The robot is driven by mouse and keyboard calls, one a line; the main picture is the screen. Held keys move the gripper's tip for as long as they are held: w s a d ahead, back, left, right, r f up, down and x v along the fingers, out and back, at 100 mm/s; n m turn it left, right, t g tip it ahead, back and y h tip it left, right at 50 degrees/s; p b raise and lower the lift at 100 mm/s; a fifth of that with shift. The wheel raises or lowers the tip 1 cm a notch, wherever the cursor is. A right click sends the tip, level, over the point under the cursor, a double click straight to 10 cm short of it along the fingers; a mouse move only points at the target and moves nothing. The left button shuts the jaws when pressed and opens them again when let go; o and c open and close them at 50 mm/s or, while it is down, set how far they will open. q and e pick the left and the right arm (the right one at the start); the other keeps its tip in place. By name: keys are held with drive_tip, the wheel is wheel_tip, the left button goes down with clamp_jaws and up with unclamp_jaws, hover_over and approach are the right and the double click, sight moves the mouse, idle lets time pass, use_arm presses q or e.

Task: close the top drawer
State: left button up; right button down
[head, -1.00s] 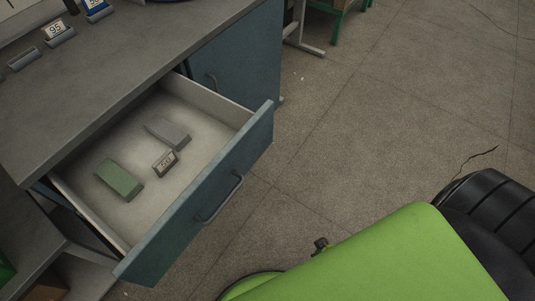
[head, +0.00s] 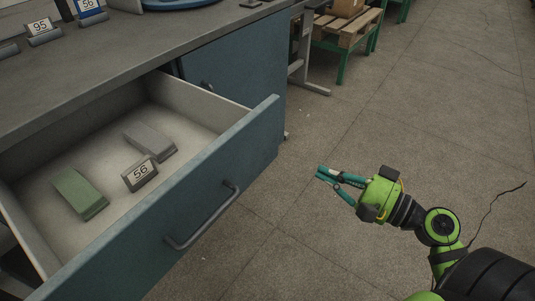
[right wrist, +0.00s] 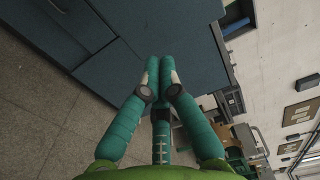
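The top drawer (head: 190,205) of the blue-grey bench is pulled well out. Its front carries a dark bar handle (head: 205,220). My right gripper (head: 319,173), green with teal fingers, is in the air to the right of the drawer front, apart from it and pointing left. In the right wrist view its fingertips (right wrist: 160,65) come together with nothing between them, in front of blue-grey panels (right wrist: 125,45). My left gripper is out of view.
Inside the drawer lie a green block (head: 78,193), a grey block (head: 150,141) and a tag marked 56 (head: 140,173). A closed cabinet door (head: 235,65) stands beyond. A pallet on a green stand (head: 345,35) is farther back. The floor (head: 400,120) at right is clear.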

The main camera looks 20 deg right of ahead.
sight(266, 144)
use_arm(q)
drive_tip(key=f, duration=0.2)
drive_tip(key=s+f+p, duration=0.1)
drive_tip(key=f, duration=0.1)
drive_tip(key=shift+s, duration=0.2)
use_arm(e)
drive_tip(key=x, duration=1.2)
drive_tip(key=shift+w+a, duration=0.15)
drive_tip(key=shift+w, duration=0.15)
